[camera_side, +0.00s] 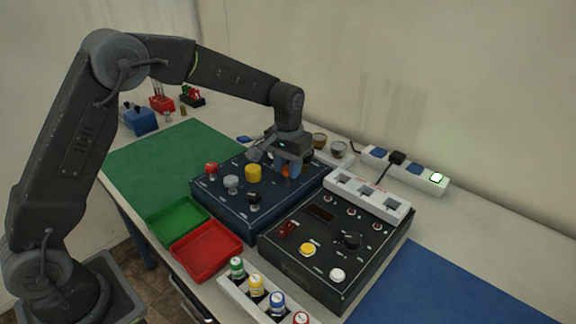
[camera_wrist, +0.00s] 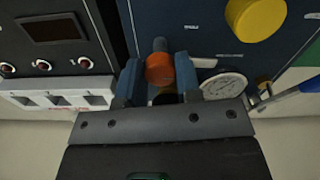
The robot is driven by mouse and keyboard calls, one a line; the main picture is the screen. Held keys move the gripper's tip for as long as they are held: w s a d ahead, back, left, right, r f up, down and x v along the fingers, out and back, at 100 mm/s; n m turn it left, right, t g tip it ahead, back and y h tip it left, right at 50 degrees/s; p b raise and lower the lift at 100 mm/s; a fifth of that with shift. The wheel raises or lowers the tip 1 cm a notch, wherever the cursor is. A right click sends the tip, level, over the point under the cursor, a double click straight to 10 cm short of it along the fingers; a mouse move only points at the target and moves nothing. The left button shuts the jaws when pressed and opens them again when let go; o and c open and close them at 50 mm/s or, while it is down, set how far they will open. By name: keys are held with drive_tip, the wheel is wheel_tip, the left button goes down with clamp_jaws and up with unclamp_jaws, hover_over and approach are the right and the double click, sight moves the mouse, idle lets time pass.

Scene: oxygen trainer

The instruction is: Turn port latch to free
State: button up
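An orange, rounded piece with a grey stub, which may be the port latch, stands on the dark blue panel (camera_side: 230,201). In the wrist view this orange piece (camera_wrist: 160,69) lies between the two blue fingers of my gripper (camera_wrist: 159,76). The fingers sit close along both sides of it; I cannot tell whether they press on it. In the side view my gripper (camera_side: 291,165) points down over the panel's far right part and hides most of the orange piece. The lettering is too small to read.
Close by are a round dial gauge (camera_wrist: 222,86) and a yellow knob (camera_wrist: 256,18). A black control box (camera_side: 330,251) with a white socketed strip (camera_side: 367,194) stands to the right. Red (camera_side: 206,250) and green (camera_side: 178,222) trays lie in front. The green mat (camera_side: 165,160) is mostly clear.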

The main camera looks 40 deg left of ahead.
drive_tip(key=shift+o, duration=0.9)
drive_tip(key=shift+r, duration=0.1)
wheel_tip(320, 180, up, 14)
